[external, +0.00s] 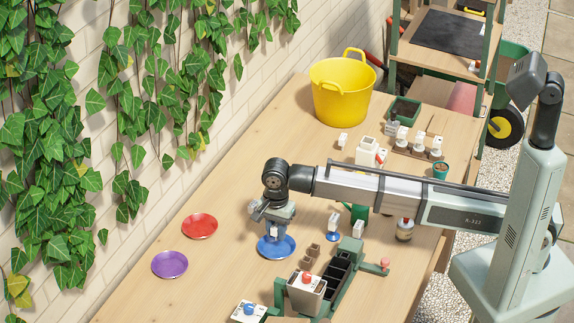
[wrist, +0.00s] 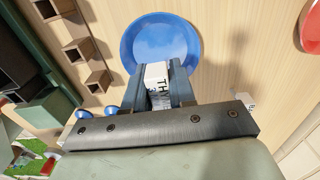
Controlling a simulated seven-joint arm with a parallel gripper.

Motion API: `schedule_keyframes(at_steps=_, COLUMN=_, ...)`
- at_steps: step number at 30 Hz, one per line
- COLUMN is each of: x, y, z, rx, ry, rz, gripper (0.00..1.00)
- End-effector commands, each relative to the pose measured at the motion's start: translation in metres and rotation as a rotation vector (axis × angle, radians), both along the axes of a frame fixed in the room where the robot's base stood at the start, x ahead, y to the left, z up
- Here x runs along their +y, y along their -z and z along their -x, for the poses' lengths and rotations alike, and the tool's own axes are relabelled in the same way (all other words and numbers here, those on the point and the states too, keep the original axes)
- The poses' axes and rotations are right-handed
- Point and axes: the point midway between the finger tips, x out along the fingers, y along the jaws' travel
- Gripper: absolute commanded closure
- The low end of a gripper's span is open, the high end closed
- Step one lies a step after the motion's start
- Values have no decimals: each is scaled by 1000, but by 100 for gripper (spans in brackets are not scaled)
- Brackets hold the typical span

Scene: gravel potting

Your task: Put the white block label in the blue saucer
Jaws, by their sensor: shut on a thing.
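The blue saucer (external: 290,246) lies on the wooden table below my gripper (external: 274,228). It also shows in the wrist view (wrist: 160,28), just beyond the fingertips. My gripper (wrist: 158,88) is shut on the white block label (wrist: 157,72), which has dark lettering on its side. In the external view the block hangs under the gripper over the saucer. In the wrist view it overlaps the saucer's near part. I cannot tell whether the block touches the saucer.
A red saucer (external: 199,226) and a purple saucer (external: 169,264) lie to the left. Small brown pots (external: 312,250) and a dark tray (external: 337,272) stand to the right. A yellow tub (external: 341,95) is at the back.

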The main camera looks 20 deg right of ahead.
Motion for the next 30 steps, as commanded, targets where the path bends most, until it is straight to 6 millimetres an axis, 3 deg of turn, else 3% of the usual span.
schedule_keyframes(at_steps=10, x=-1, y=34, z=0, rx=1, ry=0, rz=1, gripper=100)
schedule_keyframes(at_steps=23, x=0, y=39, z=0, rx=0, ry=0, rz=0, gripper=100)
schedule_keyframes(at_steps=24, x=0, y=39, z=0, rx=-1, ry=0, rz=-1, gripper=71)
schedule_keyframes(at_steps=30, x=0, y=38, z=0, rx=0, ry=0, rz=0, gripper=52)
